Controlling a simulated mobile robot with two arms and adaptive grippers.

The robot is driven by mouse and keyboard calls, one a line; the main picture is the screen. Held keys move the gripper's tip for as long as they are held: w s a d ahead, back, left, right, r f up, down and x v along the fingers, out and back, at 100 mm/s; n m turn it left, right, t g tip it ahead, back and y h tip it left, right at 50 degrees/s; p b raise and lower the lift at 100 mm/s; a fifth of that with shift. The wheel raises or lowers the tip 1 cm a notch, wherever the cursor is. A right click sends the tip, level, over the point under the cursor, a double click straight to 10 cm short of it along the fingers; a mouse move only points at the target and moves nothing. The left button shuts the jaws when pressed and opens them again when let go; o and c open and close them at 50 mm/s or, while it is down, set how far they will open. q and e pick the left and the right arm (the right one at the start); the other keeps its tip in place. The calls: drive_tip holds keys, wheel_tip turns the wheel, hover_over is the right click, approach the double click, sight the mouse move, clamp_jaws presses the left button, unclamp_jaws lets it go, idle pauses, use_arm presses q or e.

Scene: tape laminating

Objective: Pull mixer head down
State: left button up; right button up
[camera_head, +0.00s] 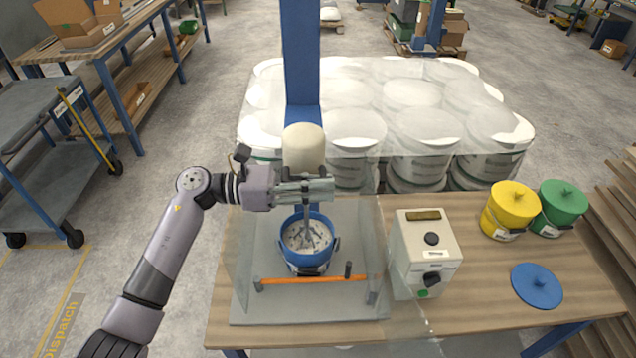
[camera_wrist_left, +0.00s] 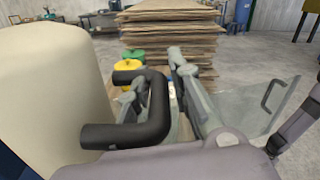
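The mixer head (camera_head: 303,143) is a cream, rounded housing on a blue column. In the left wrist view its cream side (camera_wrist_left: 50,95) fills the left. A shaft with a whisk hangs from it over the blue bucket (camera_head: 308,264), which holds pale material. My left gripper (camera_head: 322,189) is in front of the head, pointing right. In the left wrist view a black bent handle (camera_wrist_left: 125,135) stands at the fingers, with part of it between them. Whether the fingers press on it is unclear. My right gripper is not in view.
A clear guard with an orange bar (camera_head: 305,281) surrounds the bucket. A control box (camera_head: 427,255) stands right of it on the wooden table (camera_head: 490,300). Yellow (camera_head: 510,212) and green (camera_head: 560,210) buckets and a blue lid (camera_head: 537,286) lie further right. Wrapped white buckets (camera_head: 380,110) stand behind.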

use_arm(q)
clamp_jaws()
idle(0.4)
wheel_tip(320, 180, down, 5)
drive_tip(key=b, duration=0.5)
drive_tip(key=shift+s+b, duration=0.1)
drive_tip(key=shift+b, duration=0.2)
drive_tip(key=shift+o, duration=0.3)
unclamp_jaws()
drive_tip(key=shift+f, duration=0.1)
drive_tip(key=o, duration=0.4)
drive_tip(key=shift+c, duration=0.2)
drive_tip(key=shift+r, duration=0.2)
